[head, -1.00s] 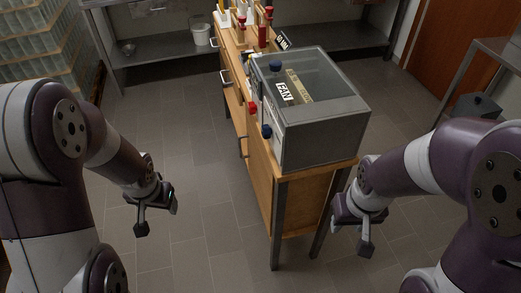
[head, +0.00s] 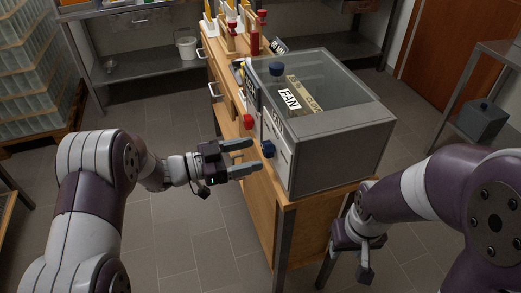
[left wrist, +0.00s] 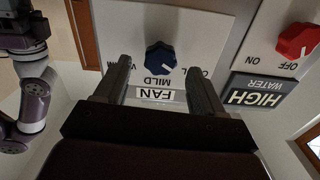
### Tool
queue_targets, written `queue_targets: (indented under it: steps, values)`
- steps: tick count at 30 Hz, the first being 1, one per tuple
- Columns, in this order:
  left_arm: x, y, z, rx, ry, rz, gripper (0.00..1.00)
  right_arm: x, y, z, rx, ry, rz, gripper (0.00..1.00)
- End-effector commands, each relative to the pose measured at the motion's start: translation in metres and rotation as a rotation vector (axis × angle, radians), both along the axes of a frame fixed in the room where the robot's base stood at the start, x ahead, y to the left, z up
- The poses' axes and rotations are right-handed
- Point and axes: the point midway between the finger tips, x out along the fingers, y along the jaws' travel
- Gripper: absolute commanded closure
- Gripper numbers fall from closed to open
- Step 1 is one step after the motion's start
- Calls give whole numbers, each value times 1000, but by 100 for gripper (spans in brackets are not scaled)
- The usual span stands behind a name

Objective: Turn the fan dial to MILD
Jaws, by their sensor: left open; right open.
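The fan dial is a dark blue knob (head: 268,149) on the pale front panel of a grey glass-topped box (head: 340,140). In the left wrist view the dial (left wrist: 160,57) appears upside down above the FAN label (left wrist: 155,95). MILD is printed just below it, with partly hidden words to its left and right. A pale mark shows on its lower-right side; its exact setting is hard to tell. My left gripper (head: 255,155) is open and faces the dial, its fingers on either side of the view to it, apparently without contact. My right gripper (head: 368,255) is open and empty, right of the cabinet.
A red ON/OFF knob (left wrist: 297,40) and a HIGH WATER plate (left wrist: 256,90) sit beside the fan panel. The wooden cabinet (head: 262,205) has protruding handles. Floor to its left is clear.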

Motion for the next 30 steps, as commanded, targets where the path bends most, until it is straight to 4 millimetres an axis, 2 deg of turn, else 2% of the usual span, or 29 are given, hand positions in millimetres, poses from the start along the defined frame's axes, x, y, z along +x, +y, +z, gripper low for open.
queue_targets:
  steps: [3, 6, 15, 16, 18, 21, 30]
  values:
    - [6, -21, 0, 1, -2, -3, 31, 0, 0, 0, 0, 0, 0, 57]
    - [10, -31, 0, 0, -1, -1, 31, 0, 0, 0, 0, 0, 0, 57]
    - [12, -35, 0, 1, -2, 2, 31, 0, 0, 0, 0, 0, 0, 57]
    - [12, -35, 0, 1, -2, 2, 37, 0, 0, 0, 0, 0, 0, 57]
    - [12, -35, 0, 1, -2, 2, 60, 0, 0, 0, 0, 0, 0, 57]
    - [12, -35, 0, 1, -2, 2, 87, 0, 0, 0, 0, 0, 0, 57]
    - [12, -35, -1, 10, -29, 1, 87, 0, 0, -3, 0, 0, 0, 57]
